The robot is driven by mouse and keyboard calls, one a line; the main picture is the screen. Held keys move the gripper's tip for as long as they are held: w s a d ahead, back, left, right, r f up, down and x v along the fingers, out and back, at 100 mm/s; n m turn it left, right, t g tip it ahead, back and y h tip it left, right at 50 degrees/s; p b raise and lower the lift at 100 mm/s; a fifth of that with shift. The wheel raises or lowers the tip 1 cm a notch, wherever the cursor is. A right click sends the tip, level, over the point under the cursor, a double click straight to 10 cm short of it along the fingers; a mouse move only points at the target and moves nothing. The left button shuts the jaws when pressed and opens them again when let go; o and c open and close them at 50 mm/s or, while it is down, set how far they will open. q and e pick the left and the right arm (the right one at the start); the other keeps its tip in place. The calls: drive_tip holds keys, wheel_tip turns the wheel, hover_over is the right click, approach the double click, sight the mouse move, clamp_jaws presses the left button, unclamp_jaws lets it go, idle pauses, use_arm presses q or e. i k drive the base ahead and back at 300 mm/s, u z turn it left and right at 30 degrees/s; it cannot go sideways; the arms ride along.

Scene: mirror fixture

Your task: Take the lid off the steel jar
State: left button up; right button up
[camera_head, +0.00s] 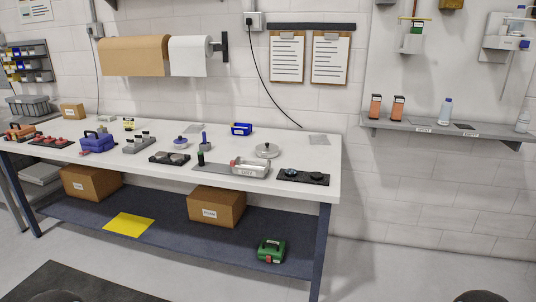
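A round, low steel vessel with a small knob on top (267,150) stands on the right part of the white workbench (318,152), behind a steel tray. It looks like the steel jar with its lid on, but it is too small to be sure, and the seam between lid and body cannot be made out. Nothing touches the vessel from above.
The steel tray (250,169) stands close in front, with a black fixture with round parts (303,177) to the right. A blue bin (241,129) is behind. Several small tools and holders fill the bench's left. A wall shelf (450,131) holds bottles.

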sight(266, 147)
drive_tip(key=z, duration=0.2)
drive_tip(key=i, duration=0.65)
drive_tip(key=z, duration=0.45)
drive_tip(key=i, duration=1.05)
drive_tip(key=z, duration=0.1)
